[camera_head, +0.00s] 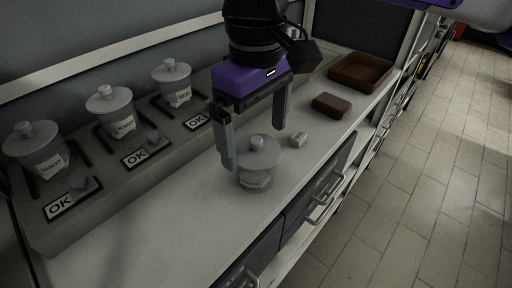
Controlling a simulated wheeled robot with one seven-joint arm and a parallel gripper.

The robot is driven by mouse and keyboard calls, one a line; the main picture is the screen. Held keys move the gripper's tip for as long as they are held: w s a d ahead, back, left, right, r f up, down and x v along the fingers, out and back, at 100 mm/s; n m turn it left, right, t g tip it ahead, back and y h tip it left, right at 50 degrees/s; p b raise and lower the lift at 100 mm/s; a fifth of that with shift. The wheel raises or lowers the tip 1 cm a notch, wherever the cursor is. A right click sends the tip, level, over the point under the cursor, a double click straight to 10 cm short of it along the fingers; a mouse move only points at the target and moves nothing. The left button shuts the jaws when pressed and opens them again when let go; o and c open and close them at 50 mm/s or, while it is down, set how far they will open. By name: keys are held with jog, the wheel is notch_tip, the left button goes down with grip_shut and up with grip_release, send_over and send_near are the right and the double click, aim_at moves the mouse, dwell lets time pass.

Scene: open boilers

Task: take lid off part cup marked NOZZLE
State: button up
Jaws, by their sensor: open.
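A clear cup (256,180) with a small white label stands upright on the grey counter. A round frosted lid (260,157) with a knob (257,141) sits on it. The label is too small and dark to read, so I cannot confirm NOZZLE. My gripper (254,145) is open above this cup, one finger to the left of the knob and one to its right and farther back. I see no contact with the lid. Three similar lidded cups stand on the raised ledge: left (45,165), middle (118,125) and right (176,92). Their labels are hard to read.
Plates marked OK (72,199) lie before the ledge cups, with dark rails beside the cups. A small white block (299,139), a brown block (331,105) and a brown tray (362,73) lie to the right. Drawer handles (322,198) jut from the counter front.

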jog(key=shift+f, duration=0.6)
jog(key=c, duration=1.4)
jog(key=shift+o, duration=0.2)
